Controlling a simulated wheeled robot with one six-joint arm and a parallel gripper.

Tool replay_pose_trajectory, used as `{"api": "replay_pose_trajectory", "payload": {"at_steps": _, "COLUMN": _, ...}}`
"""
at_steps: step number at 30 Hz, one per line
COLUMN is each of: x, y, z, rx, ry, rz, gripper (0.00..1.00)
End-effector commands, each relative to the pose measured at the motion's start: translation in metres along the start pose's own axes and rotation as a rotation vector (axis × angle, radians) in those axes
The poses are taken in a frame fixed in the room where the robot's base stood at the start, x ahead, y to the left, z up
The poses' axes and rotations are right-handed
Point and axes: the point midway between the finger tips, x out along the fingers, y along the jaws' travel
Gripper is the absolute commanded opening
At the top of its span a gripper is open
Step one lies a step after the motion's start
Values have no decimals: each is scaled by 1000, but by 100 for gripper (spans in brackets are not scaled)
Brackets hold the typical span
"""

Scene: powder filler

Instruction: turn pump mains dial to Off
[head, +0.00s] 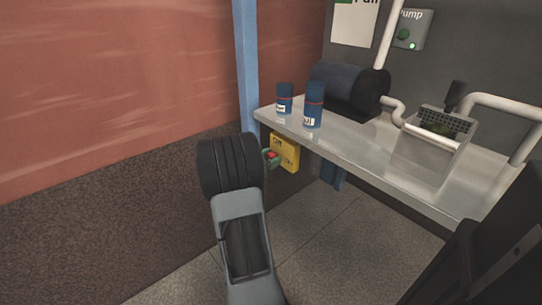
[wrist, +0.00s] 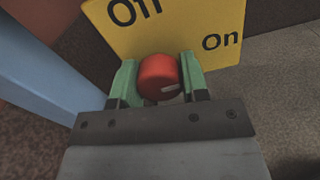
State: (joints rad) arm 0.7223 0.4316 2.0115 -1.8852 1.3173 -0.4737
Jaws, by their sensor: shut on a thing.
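The pump mains dial is a round red knob (wrist: 158,74) on a yellow plate (wrist: 180,30). It shows small and partly hidden in the head view (head: 272,155), on the yellow plate (head: 291,154) below the bench's left end. The plate reads "Off" at upper left and "On" at right in the wrist view. A pale mark on the knob lies at its right side, toward the "On" side. My gripper (head: 270,157) has its green fingers on both sides of the knob and is shut on it.
A blue post (head: 246,70) rises left of the plate. Above is a pale bench (head: 375,155) with two blue canisters (head: 313,105), a dark motor (head: 348,85) and a hopper (head: 430,150). A wall box marked "Pump" (head: 412,28) shows a green light. Open floor lies below.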

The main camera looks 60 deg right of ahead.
Motion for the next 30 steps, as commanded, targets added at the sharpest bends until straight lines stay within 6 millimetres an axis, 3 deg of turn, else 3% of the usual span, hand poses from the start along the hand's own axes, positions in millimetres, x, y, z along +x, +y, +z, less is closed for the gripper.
{"api": "replay_pose_trajectory", "payload": {"at_steps": 30, "x": 0, "y": -1, "z": 5, "rx": -935, "ry": 3, "rz": -2, "gripper": 17}}
